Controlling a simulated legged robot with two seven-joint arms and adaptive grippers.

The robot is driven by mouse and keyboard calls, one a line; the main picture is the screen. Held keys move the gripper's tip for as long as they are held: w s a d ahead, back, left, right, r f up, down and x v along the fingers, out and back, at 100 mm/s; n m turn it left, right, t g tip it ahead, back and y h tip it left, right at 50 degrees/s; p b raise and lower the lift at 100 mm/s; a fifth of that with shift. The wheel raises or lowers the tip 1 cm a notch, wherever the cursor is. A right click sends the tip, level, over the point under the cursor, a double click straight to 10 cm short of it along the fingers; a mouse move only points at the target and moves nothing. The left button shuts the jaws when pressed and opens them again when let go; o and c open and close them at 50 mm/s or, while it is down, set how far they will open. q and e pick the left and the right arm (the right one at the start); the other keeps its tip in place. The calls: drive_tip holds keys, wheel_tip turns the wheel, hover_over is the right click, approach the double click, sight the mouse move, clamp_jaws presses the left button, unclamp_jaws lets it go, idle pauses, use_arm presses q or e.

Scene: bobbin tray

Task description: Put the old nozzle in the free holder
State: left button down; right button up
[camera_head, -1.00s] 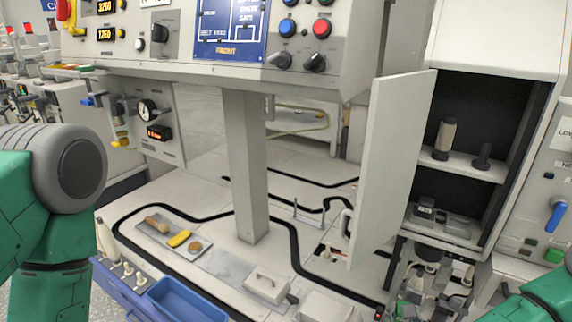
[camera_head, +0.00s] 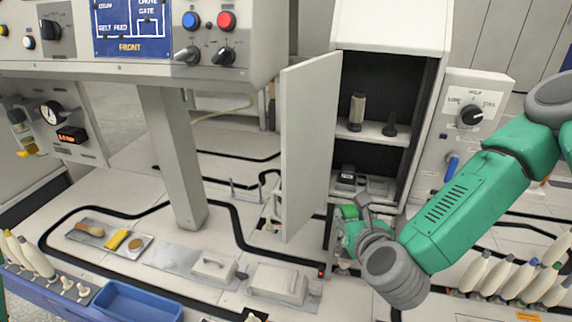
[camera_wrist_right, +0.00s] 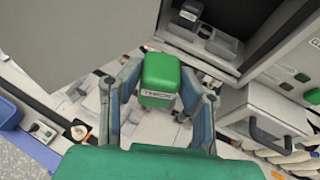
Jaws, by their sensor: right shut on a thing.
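The nozzle appears to be a green block with a white label. My right gripper (camera_wrist_right: 160,74) is shut on this green block (camera_wrist_right: 160,80), one finger on each side. In the head view the gripper (camera_head: 352,213) and the green block (camera_head: 349,211) are in front of and below the open cabinet. On the cabinet's lower shelf, a dark block (camera_head: 347,178) sits at the left, also seen in the wrist view (camera_wrist_right: 189,14). An empty grey holder (camera_wrist_right: 221,43) is beside it, to its right. My left gripper is out of view.
The open cabinet door (camera_head: 308,150) stands just left of my right gripper. A spool (camera_head: 357,110) and a dark peg (camera_head: 390,124) stand on the upper shelf. Bobbins (camera_head: 510,277) line the right side. A blue tray (camera_head: 135,302) is at the lower left.

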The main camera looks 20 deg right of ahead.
drive_tip(key=d+r+m+g+h, duration=0.1)
drive_tip(key=d+m+g+h, duration=0.1)
drive_tip(key=d+m+h, duration=0.45)
drive_tip(key=w+d, duration=0.3)
drive_tip(key=w, duration=0.1)
drive_tip(key=w+d+n+y+p, duration=0.1)
drive_tip(key=w+d, duration=0.2)
drive_tip(key=w, duration=0.1)
drive_tip(key=w+d+n+y, duration=0.1)
drive_tip(key=w+d, duration=0.2)
drive_tip(key=w, duration=0.1)
drive_tip(key=shift+w+n, duration=0.25)
drive_tip(key=shift+w, duration=0.15)
drive_tip(key=shift+f+b, duration=0.55)
drive_tip(key=shift+f, duration=0.1)
drive_tip(key=shift+f+b, duration=0.1)
drive_tip(key=shift+b, duration=0.25)
idle(0.3)
drive_tip(key=shift+f+b, duration=0.75)
